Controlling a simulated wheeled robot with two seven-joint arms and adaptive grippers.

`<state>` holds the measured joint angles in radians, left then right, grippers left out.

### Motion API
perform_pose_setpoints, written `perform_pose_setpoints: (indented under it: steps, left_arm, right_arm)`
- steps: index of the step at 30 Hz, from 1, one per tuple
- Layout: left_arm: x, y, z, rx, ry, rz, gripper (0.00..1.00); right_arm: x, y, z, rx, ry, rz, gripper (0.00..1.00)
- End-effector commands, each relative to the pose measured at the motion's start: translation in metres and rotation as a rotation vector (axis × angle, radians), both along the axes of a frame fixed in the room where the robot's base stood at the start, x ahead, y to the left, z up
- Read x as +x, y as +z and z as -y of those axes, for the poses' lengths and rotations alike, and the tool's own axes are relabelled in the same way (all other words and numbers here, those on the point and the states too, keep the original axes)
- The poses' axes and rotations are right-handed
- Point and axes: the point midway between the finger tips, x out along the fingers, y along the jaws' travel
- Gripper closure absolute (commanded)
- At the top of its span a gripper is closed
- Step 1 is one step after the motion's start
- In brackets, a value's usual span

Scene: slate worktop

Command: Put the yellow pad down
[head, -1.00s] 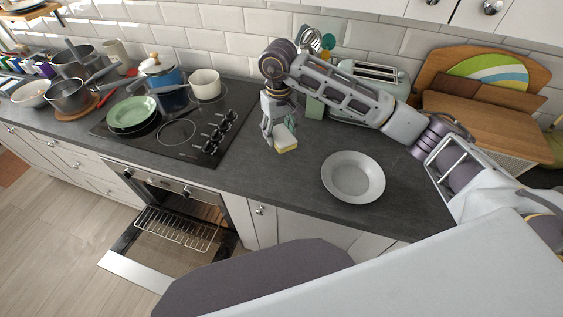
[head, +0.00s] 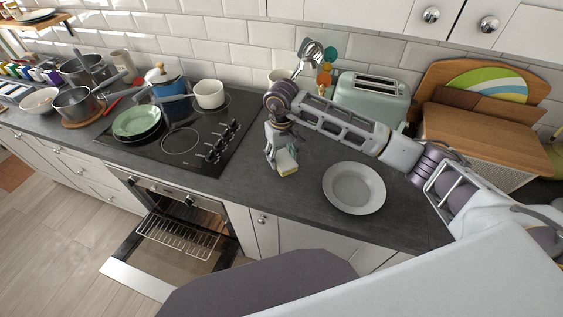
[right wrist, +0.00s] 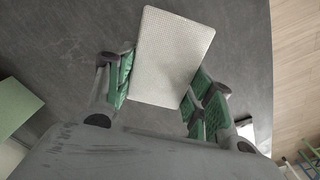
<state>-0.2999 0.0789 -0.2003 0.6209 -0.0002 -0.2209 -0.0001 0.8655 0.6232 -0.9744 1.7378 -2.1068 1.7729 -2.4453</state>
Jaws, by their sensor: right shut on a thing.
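The yellow pad (head: 287,169) is a small sponge-like block with a pale, textured face that shows in the right wrist view (right wrist: 172,58). My right gripper (head: 281,158) is shut on it and points down over the slate worktop (head: 236,176), between the hob and the grey plate. In the right wrist view its green-lined fingers (right wrist: 160,92) sit on both sides of the pad. Whether the pad touches the worktop I cannot tell. My left gripper is not in view.
The grey plate (head: 354,188) lies to the right of the pad. The black hob (head: 181,140) with pots is to the left, and the toaster (head: 372,97) stands behind. The oven door (head: 160,250) hangs open below. Bare worktop surrounds the pad.

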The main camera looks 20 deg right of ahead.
Motion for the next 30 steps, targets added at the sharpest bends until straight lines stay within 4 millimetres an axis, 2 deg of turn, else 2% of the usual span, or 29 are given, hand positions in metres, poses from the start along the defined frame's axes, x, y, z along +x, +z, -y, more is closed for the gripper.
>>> perform_pose_setpoints:
  steps: [10, 21, 30]
  left_arm:
    - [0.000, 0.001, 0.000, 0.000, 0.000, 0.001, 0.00]
    - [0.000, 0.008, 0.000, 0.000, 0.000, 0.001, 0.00]
    - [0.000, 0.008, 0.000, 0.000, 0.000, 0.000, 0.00]
  right_arm:
    - [0.000, -0.003, 0.000, 0.001, 0.000, -0.001, 0.66]
    - [0.000, -0.034, 0.000, 0.001, 0.000, -0.001, 0.66]
    - [0.000, -0.037, 0.000, 0.000, 0.001, 0.001, 0.66]
